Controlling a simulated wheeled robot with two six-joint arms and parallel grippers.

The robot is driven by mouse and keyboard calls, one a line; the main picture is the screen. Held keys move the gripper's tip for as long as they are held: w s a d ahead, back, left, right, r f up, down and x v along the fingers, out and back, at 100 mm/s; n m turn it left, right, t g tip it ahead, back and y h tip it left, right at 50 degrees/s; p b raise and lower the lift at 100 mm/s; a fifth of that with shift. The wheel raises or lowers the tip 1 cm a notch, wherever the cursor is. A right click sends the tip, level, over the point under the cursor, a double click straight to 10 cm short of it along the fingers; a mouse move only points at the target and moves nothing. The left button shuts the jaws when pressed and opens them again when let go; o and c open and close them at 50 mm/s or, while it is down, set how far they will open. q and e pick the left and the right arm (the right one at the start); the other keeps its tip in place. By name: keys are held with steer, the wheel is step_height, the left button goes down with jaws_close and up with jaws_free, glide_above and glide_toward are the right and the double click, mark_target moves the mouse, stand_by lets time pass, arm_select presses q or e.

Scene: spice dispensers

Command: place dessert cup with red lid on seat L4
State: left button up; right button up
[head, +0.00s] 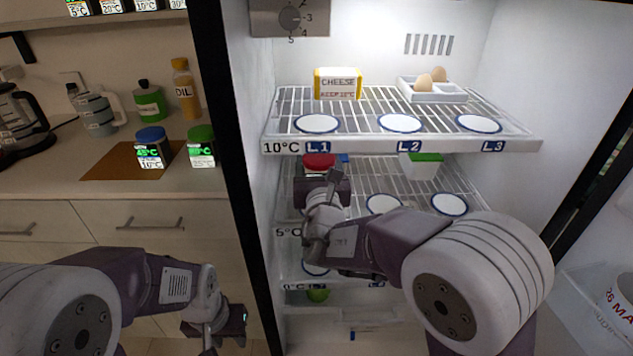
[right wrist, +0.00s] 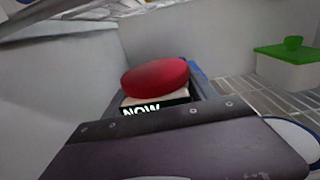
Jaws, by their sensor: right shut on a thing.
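The dessert cup with the red lid (head: 319,162) is inside the fridge at the left of the middle shelf, under the front of the top shelf. My right gripper (head: 324,183) is shut on it. In the right wrist view the red lid (right wrist: 155,77) is upright above a dark label reading "NOW"; the dark jaw hides the cup's lower part. I cannot tell whether its base touches the shelf. No L4 label is readable; my right arm hides part of the middle shelf's front. My left gripper (head: 228,325) is low outside the fridge, its fingertips unclear.
A white container with a green lid (head: 424,165) stands farther right on the middle shelf. Two blue-ringed white discs (head: 384,204) (head: 449,204) there are bare. The top shelf edge (head: 400,147) is close above my right gripper. The fridge's left wall (head: 262,190) is near.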

step_height(320, 180, down, 5)
steer(key=shift+a+f+b, duration=0.1)
steer(key=shift+a+b, duration=0.05)
steer(key=shift+b, duration=1.1)
steer(key=shift+r, duration=0.25)
steer(key=shift+f, duration=0.15)
steer(key=o, duration=1.7)
steer(key=shift+c, duration=0.2)
steer(key=shift+r+p, duration=0.3)
steer(key=shift+p, duration=0.05)
steer(key=s, duration=1.2)
steer(key=shift+d+f+p, duration=0.15)
steer(key=shift+d+p, duration=0.05)
steer(key=shift+p, duration=0.2)
